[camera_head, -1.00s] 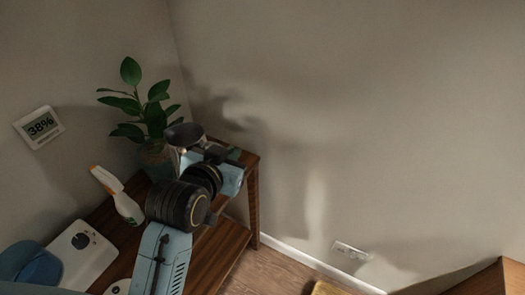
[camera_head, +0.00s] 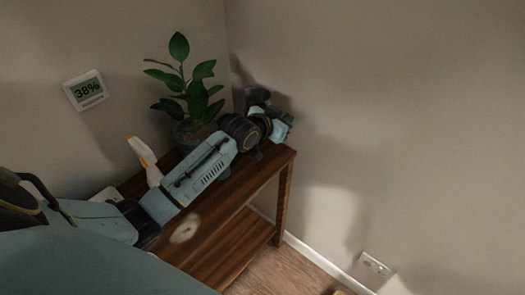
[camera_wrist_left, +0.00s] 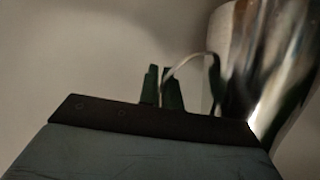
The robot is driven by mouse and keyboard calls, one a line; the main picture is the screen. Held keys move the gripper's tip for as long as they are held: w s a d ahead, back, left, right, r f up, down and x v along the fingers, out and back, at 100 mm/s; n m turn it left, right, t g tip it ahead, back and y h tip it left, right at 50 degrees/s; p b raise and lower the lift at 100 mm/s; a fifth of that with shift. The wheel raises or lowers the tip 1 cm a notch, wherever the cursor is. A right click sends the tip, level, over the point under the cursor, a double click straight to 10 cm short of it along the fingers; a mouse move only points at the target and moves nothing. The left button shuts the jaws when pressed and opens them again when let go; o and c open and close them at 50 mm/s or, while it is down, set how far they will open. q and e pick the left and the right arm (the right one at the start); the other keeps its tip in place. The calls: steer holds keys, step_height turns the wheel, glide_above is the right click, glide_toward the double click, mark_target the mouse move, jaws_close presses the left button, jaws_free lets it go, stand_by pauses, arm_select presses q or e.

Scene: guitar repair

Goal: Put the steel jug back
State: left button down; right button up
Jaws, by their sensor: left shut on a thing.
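The steel jug (camera_wrist_left: 275,65) fills the right side of the left wrist view, shiny and upright or slightly tilted. Its thin curved handle (camera_wrist_left: 186,58) passes between the two dark fingers of my left gripper (camera_wrist_left: 163,88), which is shut on it. In the head view my left gripper (camera_head: 280,122) is over the far end of the wooden shelf unit (camera_head: 205,236). The jug's dark round mouth (camera_head: 258,96) shows just behind my wrist; its body is mostly hidden. Whether its base touches the shelf top is hidden. My right gripper is not in view.
A potted plant (camera_head: 186,82) stands to the left of the jug, close to my arm. A white and orange spray bottle (camera_head: 146,160) stands nearer on the shelf. A humidity display (camera_head: 86,91) hangs on the wall. A wall socket (camera_head: 374,264) is low at right.

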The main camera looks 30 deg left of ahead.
arm_select(q)
step_height(320, 180, down, 9)
steer(key=shift+b, duration=1)
steer(key=shift+f, duration=0.35)
steer(key=c, duration=1.9)
jaws_free()
steer(key=shift+o, duration=1.5)
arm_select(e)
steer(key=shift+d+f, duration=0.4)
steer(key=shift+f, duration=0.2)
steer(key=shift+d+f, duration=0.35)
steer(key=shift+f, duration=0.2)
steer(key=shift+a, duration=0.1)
